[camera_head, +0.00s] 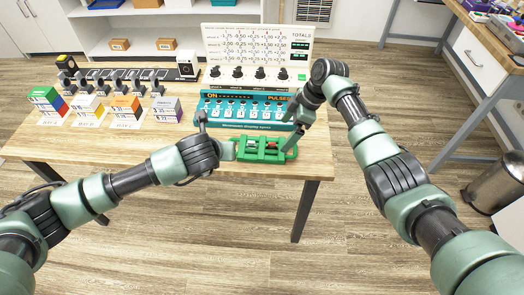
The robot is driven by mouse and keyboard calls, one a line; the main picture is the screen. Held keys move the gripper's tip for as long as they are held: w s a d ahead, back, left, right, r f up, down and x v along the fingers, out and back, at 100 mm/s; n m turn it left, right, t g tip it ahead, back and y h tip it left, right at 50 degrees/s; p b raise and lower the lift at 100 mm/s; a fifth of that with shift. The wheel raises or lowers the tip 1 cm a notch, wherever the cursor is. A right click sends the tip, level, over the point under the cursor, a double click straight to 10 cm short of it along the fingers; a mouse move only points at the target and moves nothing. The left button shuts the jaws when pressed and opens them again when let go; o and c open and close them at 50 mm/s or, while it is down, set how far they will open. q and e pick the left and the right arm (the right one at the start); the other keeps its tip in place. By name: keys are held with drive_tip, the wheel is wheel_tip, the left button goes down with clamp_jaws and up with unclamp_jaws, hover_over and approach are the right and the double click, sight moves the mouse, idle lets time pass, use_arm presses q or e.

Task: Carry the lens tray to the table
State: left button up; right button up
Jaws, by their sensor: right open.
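A small green tray (265,149) with a few small pieces in it, which looks like the lens tray, is at the front right edge of the wooden table (110,145). My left gripper (228,149) is at the tray's left end; its fingers are too small and covered to read. My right gripper (294,124) is open above and beside the tray's right end. I cannot tell whether either gripper touches the tray.
A teal panel box (245,126) stands just behind the tray, with a white dial board (258,50) behind it. Several coloured cartons (127,106) and small devices fill the table's left. A second workbench (490,40) and a metal bin (496,187) are at right. The floor in front is clear.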

drive_tip(key=shift+v, duration=1.75)
